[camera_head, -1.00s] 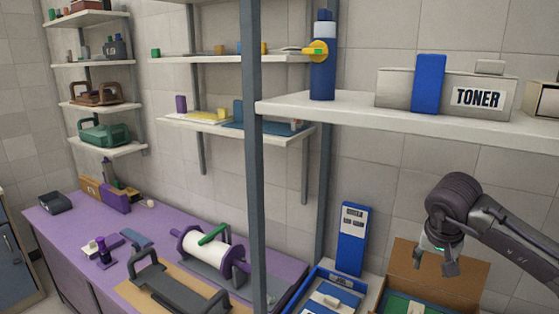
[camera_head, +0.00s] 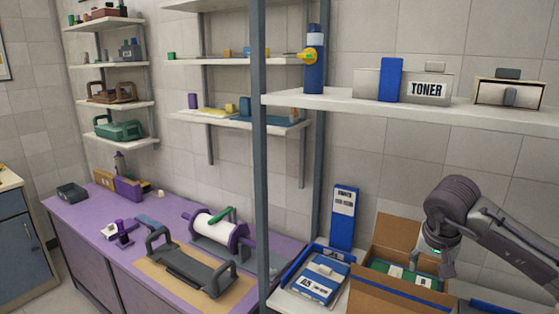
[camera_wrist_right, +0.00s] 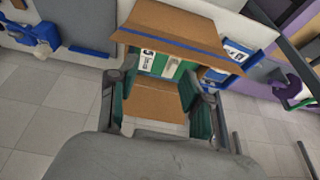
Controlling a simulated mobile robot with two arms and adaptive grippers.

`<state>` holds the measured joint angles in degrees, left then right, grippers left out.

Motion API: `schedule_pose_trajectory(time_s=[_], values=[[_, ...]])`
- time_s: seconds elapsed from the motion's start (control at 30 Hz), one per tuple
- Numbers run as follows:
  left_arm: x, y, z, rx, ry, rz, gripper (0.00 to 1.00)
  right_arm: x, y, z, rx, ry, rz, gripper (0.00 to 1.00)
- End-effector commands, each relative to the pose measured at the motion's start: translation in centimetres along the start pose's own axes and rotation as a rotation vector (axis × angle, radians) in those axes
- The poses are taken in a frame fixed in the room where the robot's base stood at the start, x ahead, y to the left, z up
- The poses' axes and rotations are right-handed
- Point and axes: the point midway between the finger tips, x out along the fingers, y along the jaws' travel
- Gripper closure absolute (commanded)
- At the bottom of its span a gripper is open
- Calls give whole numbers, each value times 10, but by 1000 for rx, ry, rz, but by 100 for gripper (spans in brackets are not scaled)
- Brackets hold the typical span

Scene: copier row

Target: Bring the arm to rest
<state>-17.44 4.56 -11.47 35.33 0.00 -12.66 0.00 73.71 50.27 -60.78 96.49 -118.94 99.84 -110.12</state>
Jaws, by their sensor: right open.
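My right arm (camera_head: 500,235) comes in from the right edge in the head view, dark grey and bent at a rounded joint. Its gripper (camera_head: 440,264) hangs with fingers down above an open cardboard box (camera_head: 400,298). In the right wrist view the gripper (camera_wrist_right: 158,88) is open, with its two fingers spread apart and nothing between them. The cardboard box (camera_wrist_right: 170,22) shows beyond and between the fingers, with green-and-white packs inside. My left gripper is in neither view.
A blue tray (camera_head: 311,289) and an upright blue box (camera_head: 343,217) stand left of the cardboard box. A white shelf (camera_head: 420,112) with a toner box (camera_head: 428,88) runs above the arm. A grey post (camera_head: 261,180) stands left. A purple counter (camera_head: 85,215) holds a roll and tools.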

Motion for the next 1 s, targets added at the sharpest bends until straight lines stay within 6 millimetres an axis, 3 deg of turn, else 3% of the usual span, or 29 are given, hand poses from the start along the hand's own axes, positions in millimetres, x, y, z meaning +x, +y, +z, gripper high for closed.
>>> schedule_pose_trajectory(time_s=[0.37, 0.57, 0.67, 0.77, 0.83, 0.9, 1.0], values=[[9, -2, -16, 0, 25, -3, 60, 47, -46, 46, 168, -221, -163, 50], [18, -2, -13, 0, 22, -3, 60, 81, -91, 91, 389, -469, -298, 50], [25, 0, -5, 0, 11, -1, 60, 105, -121, 123, 596, -679, -372, 50], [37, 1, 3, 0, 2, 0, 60, 140, -161, 163, 992, -1030, -431, 50], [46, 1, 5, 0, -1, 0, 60, 174, -182, 181, 1395, -1329, -420, 50], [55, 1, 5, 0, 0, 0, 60, 223, -185, 190, 1851, -1607, -346, 50], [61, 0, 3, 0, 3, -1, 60, 290, -165, 201, 2380, -1850, -201, 50]])
